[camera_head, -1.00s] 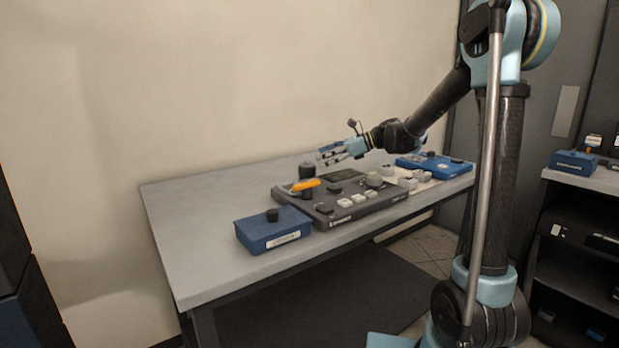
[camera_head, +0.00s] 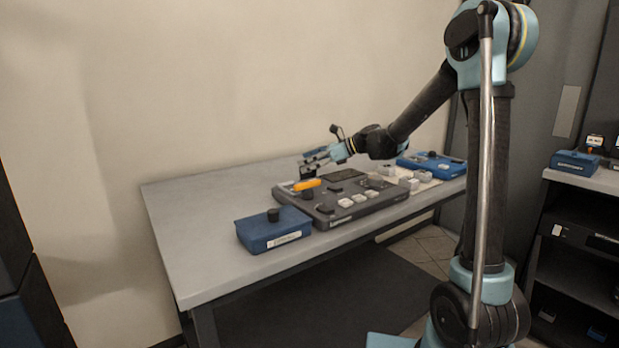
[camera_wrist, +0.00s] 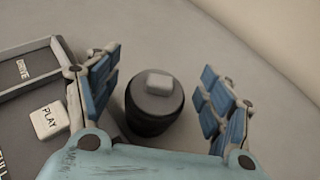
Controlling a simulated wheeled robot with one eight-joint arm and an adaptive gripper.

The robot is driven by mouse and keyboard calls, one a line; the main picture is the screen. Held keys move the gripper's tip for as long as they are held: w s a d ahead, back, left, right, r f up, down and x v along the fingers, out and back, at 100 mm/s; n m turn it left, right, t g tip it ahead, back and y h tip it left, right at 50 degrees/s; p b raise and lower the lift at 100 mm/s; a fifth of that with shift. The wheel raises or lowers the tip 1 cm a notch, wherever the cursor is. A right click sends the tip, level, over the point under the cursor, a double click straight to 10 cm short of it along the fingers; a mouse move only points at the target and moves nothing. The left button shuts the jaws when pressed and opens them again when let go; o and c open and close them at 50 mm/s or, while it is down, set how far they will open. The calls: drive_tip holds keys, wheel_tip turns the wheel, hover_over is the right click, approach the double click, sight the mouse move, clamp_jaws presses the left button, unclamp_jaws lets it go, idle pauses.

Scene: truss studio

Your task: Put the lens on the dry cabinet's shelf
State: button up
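A dark round cylinder, seemingly the lens (camera_wrist: 153,110), stands upright on the table behind the grey console; a small pale block shows on its top. In the wrist view it lies between the two blue-padded fingers, with a gap on each side. My gripper (camera_head: 312,160) is open and reaches over it from the right in the head view, where the fingers partly hide the lens (camera_head: 307,173). No open dry cabinet shelf is clearly seen. A dark cabinet (camera_head: 18,240) stands at the left edge, but I cannot tell whether it is the dry cabinet.
The grey console (camera_head: 345,203) with an orange piece (camera_head: 307,184) on it lies close to the lens. A blue box (camera_head: 273,231) and a blue device (camera_head: 431,164) are on the table (camera_head: 195,225). A dark shelf unit (camera_head: 565,240) stands at the right. The table's back left is clear.

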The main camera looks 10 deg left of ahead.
drive_tip(key=c, duration=1.4)
drive_tip(key=shift+r, duration=5.05)
drive_tip(key=shift+c, duration=0.2)
